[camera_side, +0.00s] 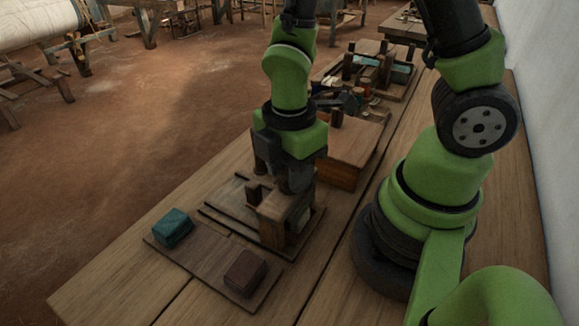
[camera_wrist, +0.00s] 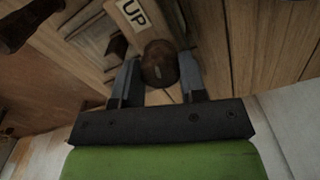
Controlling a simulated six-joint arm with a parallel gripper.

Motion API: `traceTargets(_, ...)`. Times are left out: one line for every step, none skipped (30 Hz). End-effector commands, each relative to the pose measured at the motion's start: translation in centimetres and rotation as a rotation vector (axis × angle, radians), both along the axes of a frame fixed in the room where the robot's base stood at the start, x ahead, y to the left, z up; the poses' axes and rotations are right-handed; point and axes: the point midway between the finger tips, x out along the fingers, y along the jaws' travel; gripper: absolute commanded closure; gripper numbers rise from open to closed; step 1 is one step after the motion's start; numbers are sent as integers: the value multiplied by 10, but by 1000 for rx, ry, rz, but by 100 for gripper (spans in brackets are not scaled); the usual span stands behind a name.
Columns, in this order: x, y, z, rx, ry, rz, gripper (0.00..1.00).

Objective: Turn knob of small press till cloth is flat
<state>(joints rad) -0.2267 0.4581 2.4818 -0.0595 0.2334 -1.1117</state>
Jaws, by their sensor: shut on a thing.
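The small press (camera_side: 275,212) is a wooden frame on a dark base board on the bench; in the wrist view its top beam (camera_wrist: 133,16) carries a label reading "UP". My gripper (camera_side: 284,180) points down over the press. In the wrist view its two fingers stand on either side of the round dark wooden knob (camera_wrist: 160,64), and my gripper (camera_wrist: 159,66) is shut on it. In the side view the fingers hide the knob. I cannot make out the cloth or whether it is flat.
A board (camera_side: 208,262) in front of the press holds a teal block (camera_side: 172,227) and a brown block (camera_side: 245,271). A wooden box (camera_side: 352,150) stands behind the press, with a rack of tools (camera_side: 385,75) farther back. The bench's left front corner is clear.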

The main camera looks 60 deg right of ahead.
Motion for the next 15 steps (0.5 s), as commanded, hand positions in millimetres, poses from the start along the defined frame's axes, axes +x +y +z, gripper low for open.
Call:
traceTargets(0,0,0,0,0,-28,85)
traceTargets(0,0,0,1,0,-47,85)
traceTargets(0,0,0,1,0,-75,85)
traceTargets(0,0,0,1,0,-99,85)
traceTargets(0,0,0,1,0,-123,85)
traceTargets(0,0,0,1,0,-157,85)
traceTargets(0,0,0,1,-1,-183,85)
traceTargets(0,0,0,1,-1,-210,85)
traceTargets(0,0,0,1,-1,-247,85)
traceTargets(0,0,0,1,-1,-275,85)
traceTargets(0,0,0,1,-1,-303,85)
traceTargets(0,0,0,1,-1,-340,85)
traceTargets(0,0,0,1,-1,-367,85)
traceTargets(0,0,0,1,-1,-394,85)
traceTargets(0,0,0,1,-1,-430,85)
